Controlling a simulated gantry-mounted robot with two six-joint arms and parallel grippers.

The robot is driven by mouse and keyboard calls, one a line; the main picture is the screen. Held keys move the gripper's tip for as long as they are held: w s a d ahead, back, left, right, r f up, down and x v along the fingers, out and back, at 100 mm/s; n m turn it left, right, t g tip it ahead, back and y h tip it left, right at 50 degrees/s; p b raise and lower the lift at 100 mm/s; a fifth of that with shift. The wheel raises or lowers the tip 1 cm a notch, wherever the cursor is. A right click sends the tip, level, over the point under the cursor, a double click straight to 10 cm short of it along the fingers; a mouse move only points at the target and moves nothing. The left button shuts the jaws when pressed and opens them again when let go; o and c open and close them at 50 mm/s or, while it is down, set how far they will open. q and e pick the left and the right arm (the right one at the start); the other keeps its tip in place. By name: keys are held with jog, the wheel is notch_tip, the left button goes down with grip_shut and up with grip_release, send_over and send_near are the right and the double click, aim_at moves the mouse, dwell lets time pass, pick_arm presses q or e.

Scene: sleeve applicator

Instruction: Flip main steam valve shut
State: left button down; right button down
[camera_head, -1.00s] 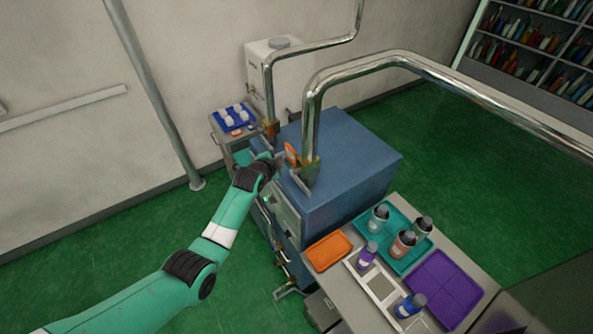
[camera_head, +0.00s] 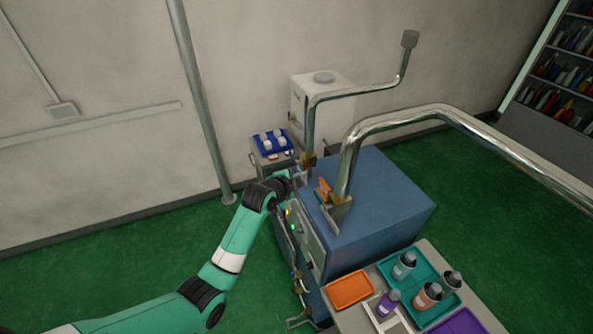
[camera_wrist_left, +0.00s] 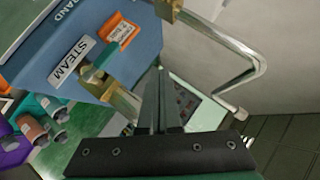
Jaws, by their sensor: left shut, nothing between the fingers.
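In the left wrist view a brass valve (camera_wrist_left: 122,98) with a teal handle (camera_wrist_left: 100,62) stands beside a "STEAM" label (camera_wrist_left: 72,62) on the blue machine (camera_wrist_left: 60,30). An orange tag (camera_wrist_left: 122,32) is next to it. My left gripper (camera_wrist_left: 158,78) is shut and empty, its fingers beside the brass valve; I cannot tell whether they touch. That valve's handle is not clear there. My right gripper is not in view.
A large bent steel pipe (camera_head: 440,112) and a thinner one (camera_head: 350,92) rise above the machine. A table at the lower right holds an orange tray (camera_head: 350,290) and several bottles. A blue tray (camera_head: 275,142) stands behind. Green floor is open at the left.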

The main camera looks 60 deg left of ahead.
pick_arm(q)
jog(key=shift+s+a+r+p, duration=0.15)
jog(key=shift+s+r+p, duration=0.8)
jog(key=shift+p, duration=0.2)
